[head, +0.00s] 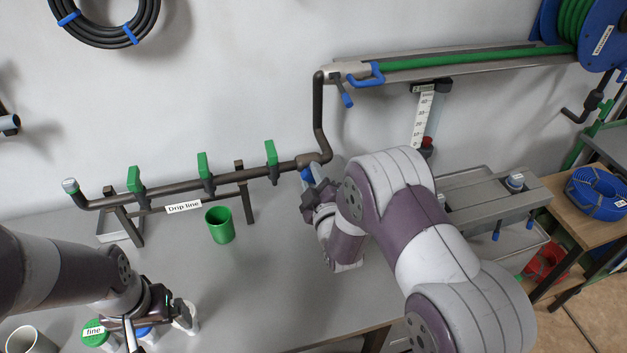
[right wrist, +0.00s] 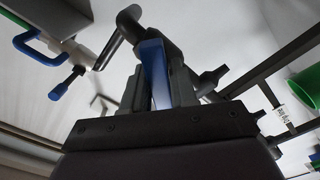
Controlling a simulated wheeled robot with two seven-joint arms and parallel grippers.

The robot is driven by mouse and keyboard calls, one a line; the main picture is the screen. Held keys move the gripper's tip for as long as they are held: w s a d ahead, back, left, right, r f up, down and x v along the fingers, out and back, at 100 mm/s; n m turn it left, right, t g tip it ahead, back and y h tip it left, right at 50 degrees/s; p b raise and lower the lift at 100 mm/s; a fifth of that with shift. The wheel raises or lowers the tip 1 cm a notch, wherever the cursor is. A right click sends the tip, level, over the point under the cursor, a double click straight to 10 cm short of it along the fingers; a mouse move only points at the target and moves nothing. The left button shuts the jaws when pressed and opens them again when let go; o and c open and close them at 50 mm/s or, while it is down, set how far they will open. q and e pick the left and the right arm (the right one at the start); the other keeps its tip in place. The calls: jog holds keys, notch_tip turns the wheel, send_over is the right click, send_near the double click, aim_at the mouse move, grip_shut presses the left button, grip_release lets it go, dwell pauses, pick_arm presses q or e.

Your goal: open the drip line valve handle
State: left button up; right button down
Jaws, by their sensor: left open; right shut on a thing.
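The drip line pipe (head: 225,181) is a dark pipe along the wall, with a "Drip line" label (head: 184,207) below it. A blue valve handle (head: 306,175) is at its right end, mostly hidden by my right gripper (head: 309,191). In the right wrist view, my right gripper (right wrist: 158,88) is shut on this blue handle (right wrist: 154,70), which stands between the two fingers. Several upright green handles, such as the middle one (head: 204,164), sit along the pipe. My left gripper (head: 171,312) is open at the lower left, near a white container (head: 186,320), apart from the pipe.
A green cup (head: 220,225) stands on the grey table (head: 270,290) below the pipe. A green-lidded jar (head: 95,333) and a grey cup (head: 30,340) are at the lower left. A blue-handled valve (head: 365,76) is above.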

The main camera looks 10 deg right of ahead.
jog(key=n, duration=0.1)
jog(key=n+b, duration=0.1)
jog(key=n, duration=0.2)
jog(key=shift+f+b, duration=0.25)
jog(key=shift+b, duration=0.15)
jog(key=shift+n+b, duration=0.65)
jog(key=shift+n, duration=1.35)
jog(key=shift+f, duration=0.1)
jog(key=c, duration=1)
grip_release()
jog(key=shift+a, duration=0.1)
jog(key=s, duration=0.4)
jog(key=s+b, duration=0.1)
jog(key=s, duration=0.7)
jog(key=shift+s+d, duration=0.25)
jog(key=shift+s, duration=0.1)
